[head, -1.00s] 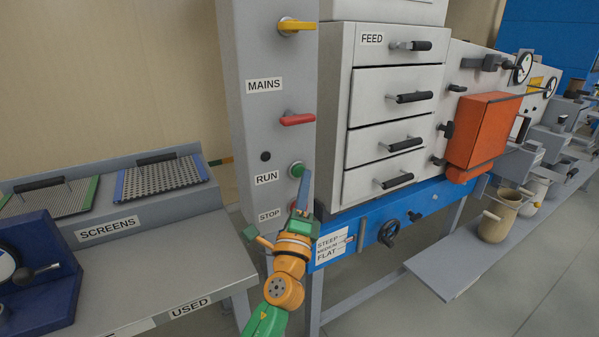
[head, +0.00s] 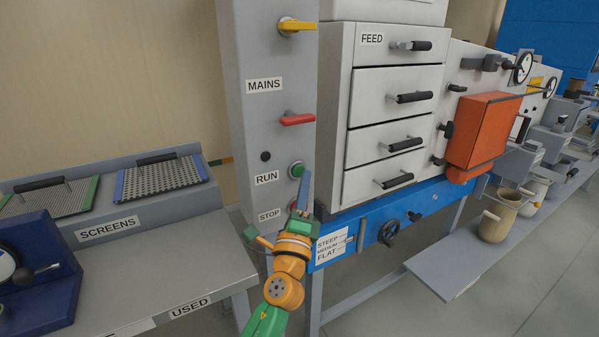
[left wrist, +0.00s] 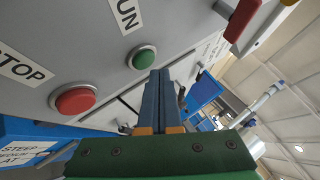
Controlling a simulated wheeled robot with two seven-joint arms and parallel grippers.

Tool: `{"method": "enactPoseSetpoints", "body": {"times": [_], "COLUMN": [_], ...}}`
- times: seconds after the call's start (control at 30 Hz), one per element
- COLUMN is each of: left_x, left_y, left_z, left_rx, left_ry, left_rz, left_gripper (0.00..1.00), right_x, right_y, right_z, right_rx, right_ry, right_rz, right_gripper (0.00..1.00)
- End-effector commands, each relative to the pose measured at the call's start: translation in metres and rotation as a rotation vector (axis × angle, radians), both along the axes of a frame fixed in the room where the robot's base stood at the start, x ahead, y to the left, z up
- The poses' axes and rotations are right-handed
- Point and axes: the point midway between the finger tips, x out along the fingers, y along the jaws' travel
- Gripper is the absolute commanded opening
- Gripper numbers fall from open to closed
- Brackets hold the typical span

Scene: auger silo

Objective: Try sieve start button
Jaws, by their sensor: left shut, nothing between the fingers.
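The green RUN button (head: 296,169) sits on the grey control column, right of its RUN label (head: 266,178). It also shows in the left wrist view (left wrist: 142,58), just beyond my fingertips. My left gripper (head: 303,178) is shut and empty, its blue fingers pointing up just below the green button. I cannot tell whether the tips touch it. The red STOP button (left wrist: 73,99) shows whole in the left wrist view; in the head view my gripper mostly hides it, beside its STOP label (head: 269,215). My right gripper is not in view.
A red MAINS handle (head: 297,119) and a yellow handle (head: 296,26) stick out of the column above. The sieve cabinet with FEED drawers (head: 398,95) stands close on the right. A bench with screens (head: 160,180) lies left.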

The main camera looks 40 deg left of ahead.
Motion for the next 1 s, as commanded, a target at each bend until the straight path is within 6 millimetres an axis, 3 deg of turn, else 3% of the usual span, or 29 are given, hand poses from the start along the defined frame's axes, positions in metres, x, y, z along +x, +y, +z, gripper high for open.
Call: {"method": "enactPoseSetpoints", "body": {"times": [1.0], "left_x": [0.004], "left_y": [0.010], "left_z": [0.000], "left_rx": [0.000], "left_ry": [0.000], "left_rz": [0.000], "left_gripper": [0.00], "right_x": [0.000], "right_y": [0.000], "right_z": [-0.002], "right_rx": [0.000], "right_ry": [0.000], "right_rz": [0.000], "right_gripper": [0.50]}}
